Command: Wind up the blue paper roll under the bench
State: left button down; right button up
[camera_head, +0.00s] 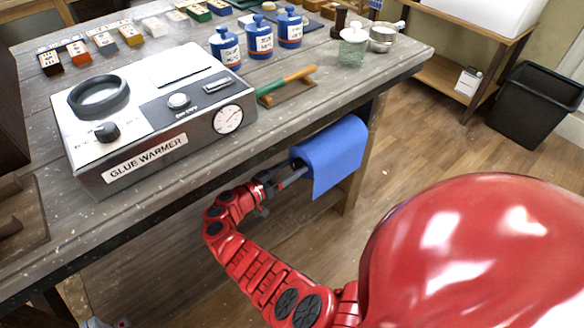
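The blue paper roll (331,152) hangs under the front edge of the workbench (150,217), with a loose sheet hanging down from it. A grey rod-like part shows at its left end. My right gripper (288,180) is under the bench edge at that left end, with its fingers close to the rod-like part. Whether they are closed on it or only beside it is too small to tell. My red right arm comes in from the lower right.
On the bench stand a glue warmer (130,163), a green-and-orange-handled tool (287,82), blue jars (261,38), a glass jar (353,45) and several small coloured blocks. A black bin (535,104) and a shelf (440,75) stand at the back right. Wooden floor between is clear.

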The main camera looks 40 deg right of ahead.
grip_shut()
